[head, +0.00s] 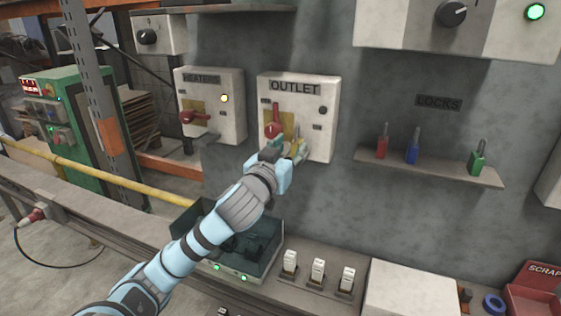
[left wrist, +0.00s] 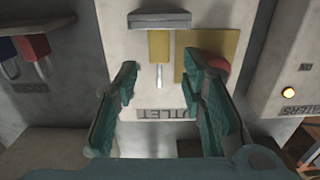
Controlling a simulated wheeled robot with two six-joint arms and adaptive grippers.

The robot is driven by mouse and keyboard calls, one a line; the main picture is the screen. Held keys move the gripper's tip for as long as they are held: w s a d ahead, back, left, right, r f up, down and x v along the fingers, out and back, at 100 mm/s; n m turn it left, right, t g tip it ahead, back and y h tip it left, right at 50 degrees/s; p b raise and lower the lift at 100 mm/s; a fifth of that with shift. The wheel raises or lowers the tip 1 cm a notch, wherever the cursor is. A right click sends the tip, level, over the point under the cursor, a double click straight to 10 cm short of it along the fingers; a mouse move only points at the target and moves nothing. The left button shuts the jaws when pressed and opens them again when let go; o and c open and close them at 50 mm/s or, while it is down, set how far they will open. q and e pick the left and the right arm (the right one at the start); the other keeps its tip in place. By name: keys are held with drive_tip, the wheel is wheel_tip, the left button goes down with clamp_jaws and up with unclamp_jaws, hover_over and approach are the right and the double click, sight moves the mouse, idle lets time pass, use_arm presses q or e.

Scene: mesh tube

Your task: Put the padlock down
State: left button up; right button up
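The yellow padlock (left wrist: 159,47) is at the front of the OUTLET box, shackle toward the box's label; it also shows beside my gripper in the head view (head: 299,148). In the left wrist view, which is upside down, its base is at a small grey ledge (left wrist: 158,18); I cannot tell whether they touch. My left gripper (left wrist: 168,85) is open, its two teal fingers wide apart and clear of the padlock. In the head view the left gripper (head: 283,150) is in front of the lower part of the OUTLET box (head: 323,95). My right gripper is not in view.
A red handle (head: 273,130) on the OUTLET box is close to the left gripper. The HEATERS box (head: 230,120) is to the left. A LOCKS shelf (head: 430,169) holds red, blue and green padlocks. An open dark green tray (head: 268,262) lies below my left arm.

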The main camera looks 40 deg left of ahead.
use_arm(q)
drive_tip(key=p+v, duration=0.3)
drive_tip(key=v, duration=0.3)
drive_tip(key=shift+s+p, duration=0.3)
drive_tip(key=shift+s, duration=0.05)
drive_tip(key=shift+d, duration=0.1)
